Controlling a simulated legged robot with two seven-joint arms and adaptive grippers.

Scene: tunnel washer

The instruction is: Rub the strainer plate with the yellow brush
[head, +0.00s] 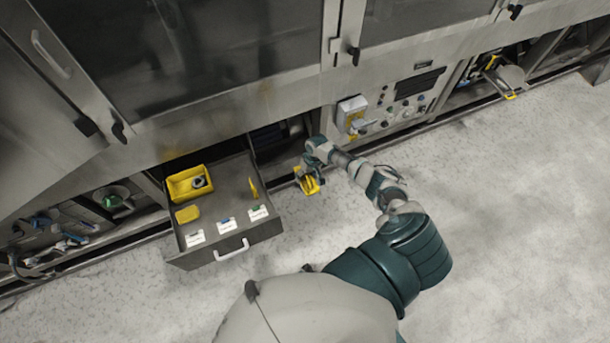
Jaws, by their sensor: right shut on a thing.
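My right gripper (308,177) is low in front of the machine, just right of the open drawer. It is shut on a yellow thing (309,186); its shape is too small and too covered to tell whether it is the brush or a handle. A flat yellow block (187,214) lies in the drawer, and a thin yellow piece (253,188) stands near the drawer's right side. I cannot make out which of these is the yellow brush. I cannot pick out the strainer plate clearly; the dark low opening behind my gripper is partly hidden. My left gripper is out of view.
The open grey drawer (222,181) holds a yellow bin (190,183) and three white labelled packets. A control panel (406,98) is above right. Another low opening at far right shows a yellow handle (510,95). The pale floor at right is clear.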

